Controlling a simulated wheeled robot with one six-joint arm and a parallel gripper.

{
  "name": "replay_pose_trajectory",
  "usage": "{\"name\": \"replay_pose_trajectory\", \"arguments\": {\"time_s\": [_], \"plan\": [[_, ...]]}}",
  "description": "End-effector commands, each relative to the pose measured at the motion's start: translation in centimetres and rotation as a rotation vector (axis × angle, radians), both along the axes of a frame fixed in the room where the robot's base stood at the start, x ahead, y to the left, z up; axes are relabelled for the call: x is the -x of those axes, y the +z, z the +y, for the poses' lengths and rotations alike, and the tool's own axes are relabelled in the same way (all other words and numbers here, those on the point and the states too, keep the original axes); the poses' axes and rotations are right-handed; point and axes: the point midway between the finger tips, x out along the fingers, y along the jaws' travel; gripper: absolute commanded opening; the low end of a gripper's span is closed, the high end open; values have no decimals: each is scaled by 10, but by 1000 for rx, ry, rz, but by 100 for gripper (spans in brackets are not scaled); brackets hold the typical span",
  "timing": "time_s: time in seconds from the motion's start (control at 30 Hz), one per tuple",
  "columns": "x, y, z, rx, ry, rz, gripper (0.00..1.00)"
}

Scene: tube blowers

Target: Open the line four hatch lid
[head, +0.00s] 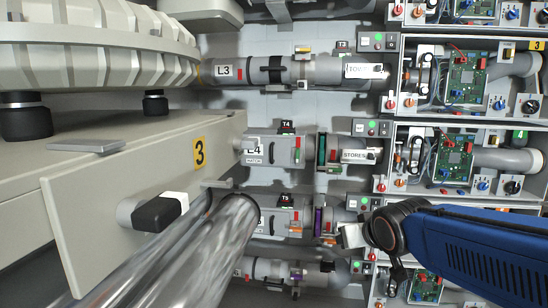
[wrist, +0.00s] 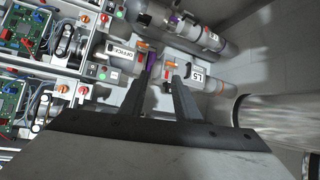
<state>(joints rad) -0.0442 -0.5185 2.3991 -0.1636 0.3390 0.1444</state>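The line four tube section, labelled L4 STATION (head: 254,150), is mid-picture in the head view. Its grey hatch box (head: 283,151) sits under a T4 tag (head: 287,127), with a small red and green part at its right end. Its lid looks closed, but the detail is too small to be sure. In the wrist view my gripper (wrist: 160,82) is open and empty, its two dark fingers apart. It faces the line five tube, labelled L5 (wrist: 197,73), rather than line four. In the head view the fingers cannot be made out by my wrist.
Line three (head: 224,72) runs above line four. Open electronics boxes (head: 456,155) line the right. A purple ring (wrist: 150,65) shows near the OFFICE tube (wrist: 122,53).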

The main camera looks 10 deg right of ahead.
Motion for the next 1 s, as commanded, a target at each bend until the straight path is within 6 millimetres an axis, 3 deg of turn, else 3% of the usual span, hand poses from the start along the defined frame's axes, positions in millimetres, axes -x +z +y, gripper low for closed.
{"name": "replay_pose_trajectory", "arguments": {"time_s": [0.03, 0.2, 0.4, 0.6, 1.0], "plan": [[-24, 11, 5, -2, 13, -51, 29], [-99, 54, 29, -24, 76, -258, 29], [-166, 98, 68, -73, 177, -476, 29], [-198, 123, 95, -118, 253, -603, 29], [-227, 129, 109, -132, 273, -634, 29]]}}
